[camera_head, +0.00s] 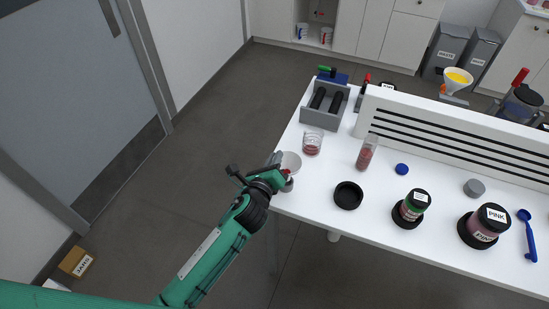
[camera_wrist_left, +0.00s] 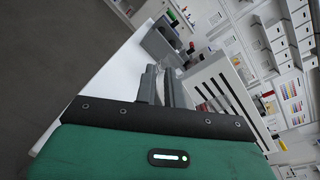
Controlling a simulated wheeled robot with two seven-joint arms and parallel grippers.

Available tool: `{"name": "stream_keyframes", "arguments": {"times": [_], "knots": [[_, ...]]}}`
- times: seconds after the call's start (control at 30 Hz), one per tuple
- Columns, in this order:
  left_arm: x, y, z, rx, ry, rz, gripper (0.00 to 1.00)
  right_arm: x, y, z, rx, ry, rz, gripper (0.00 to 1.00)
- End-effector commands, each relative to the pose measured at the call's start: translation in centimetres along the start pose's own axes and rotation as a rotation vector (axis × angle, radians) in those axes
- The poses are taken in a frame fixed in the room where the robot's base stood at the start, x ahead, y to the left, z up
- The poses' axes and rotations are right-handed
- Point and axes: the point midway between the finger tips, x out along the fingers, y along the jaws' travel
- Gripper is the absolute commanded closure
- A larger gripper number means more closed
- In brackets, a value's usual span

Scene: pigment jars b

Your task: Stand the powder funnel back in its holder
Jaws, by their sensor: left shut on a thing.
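The powder funnel (camera_head: 290,160), a pale, wide-mouthed cone, is at the left edge of the white table in the head view, mouth up. My left gripper (camera_head: 284,182) is shut on it just below the cone; the fingers hide most of its lower part. In the left wrist view the fingers of my left gripper (camera_wrist_left: 163,90) show from behind, and the funnel cannot be made out. I cannot tell which thing is its holder. An empty black ring (camera_head: 348,195) lies on the table, right of the gripper. My right gripper is out of view.
A glass jar with reddish powder (camera_head: 312,144), a tall pink-filled jar (camera_head: 366,154) and a grey rack (camera_head: 309,114) stand behind the gripper. Lidded jars (camera_head: 486,227) sit to the right. A white slotted panel (camera_head: 440,122) runs along the back, with a yellow-filled funnel (camera_head: 457,80) beyond.

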Motion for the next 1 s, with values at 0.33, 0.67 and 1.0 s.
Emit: {"name": "stream_keyframes", "arguments": {"times": [0.33, 0.67, 1.0], "knots": [[0.0, 0.0, -0.01, -0.001, 0.001, 0.0, 1.0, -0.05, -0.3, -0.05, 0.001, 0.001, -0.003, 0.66], [0.0, -0.04, 0.08, -0.001, 0.002, -0.001, 1.0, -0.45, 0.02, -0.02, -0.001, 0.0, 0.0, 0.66], [0.01, 0.02, 0.0, -0.004, 0.003, -0.002, 1.0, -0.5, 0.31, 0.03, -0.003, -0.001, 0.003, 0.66]]}}
